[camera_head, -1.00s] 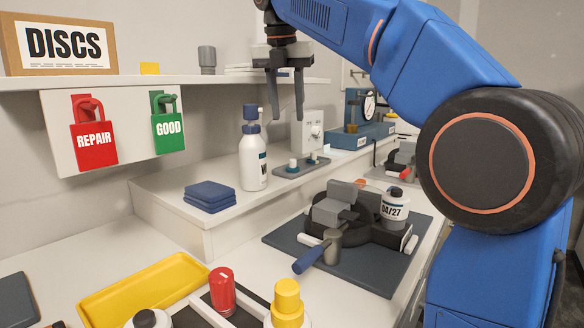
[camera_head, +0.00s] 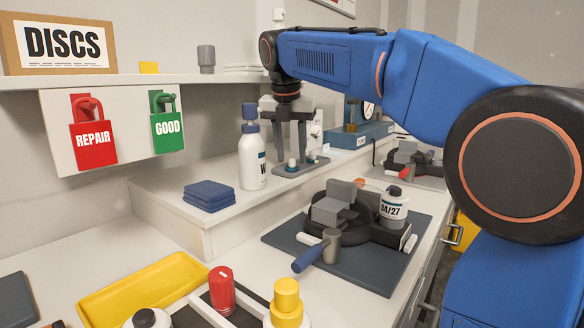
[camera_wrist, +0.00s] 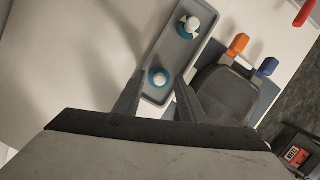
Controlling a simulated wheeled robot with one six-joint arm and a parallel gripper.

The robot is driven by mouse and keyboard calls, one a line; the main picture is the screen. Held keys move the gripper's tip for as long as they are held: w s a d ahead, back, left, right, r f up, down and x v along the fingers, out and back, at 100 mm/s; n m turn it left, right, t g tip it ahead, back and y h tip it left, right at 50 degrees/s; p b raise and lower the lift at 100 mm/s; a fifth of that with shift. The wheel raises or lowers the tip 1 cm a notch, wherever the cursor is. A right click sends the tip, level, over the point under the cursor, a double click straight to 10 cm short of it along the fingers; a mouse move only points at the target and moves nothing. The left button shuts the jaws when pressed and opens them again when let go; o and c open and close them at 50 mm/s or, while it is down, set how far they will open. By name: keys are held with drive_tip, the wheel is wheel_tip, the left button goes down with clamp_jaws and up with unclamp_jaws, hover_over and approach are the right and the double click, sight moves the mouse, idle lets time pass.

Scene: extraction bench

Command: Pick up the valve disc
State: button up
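Two small teal discs with white knobs sit on a grey tray (camera_wrist: 171,52) on the raised ledge. The nearer disc (camera_wrist: 158,77) lies between my fingertips in the wrist view, and it shows in the head view (camera_head: 292,164). The other disc (camera_wrist: 189,25) is farther along the tray. I cannot tell which one is the valve disc. My gripper (camera_head: 292,158) points down over the tray with its fingers apart, around or just above the nearer disc. Contact cannot be made out. The gripper also shows in the wrist view (camera_wrist: 160,86).
A white bottle with a blue cap (camera_head: 251,155) stands close left of my gripper. A black fixture (camera_head: 345,215) sits on a dark mat in front. Blue pads (camera_head: 209,195) lie left on the ledge.

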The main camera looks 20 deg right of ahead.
sight(291, 159)
drive_tip(key=shift+f, duration=0.35)
drive_tip(key=shift+c, duration=0.2)
clamp_jaws()
drive_tip(key=shift+r, duration=0.1)
wheel_tip(291, 159, up, 18)
idle(0.4)
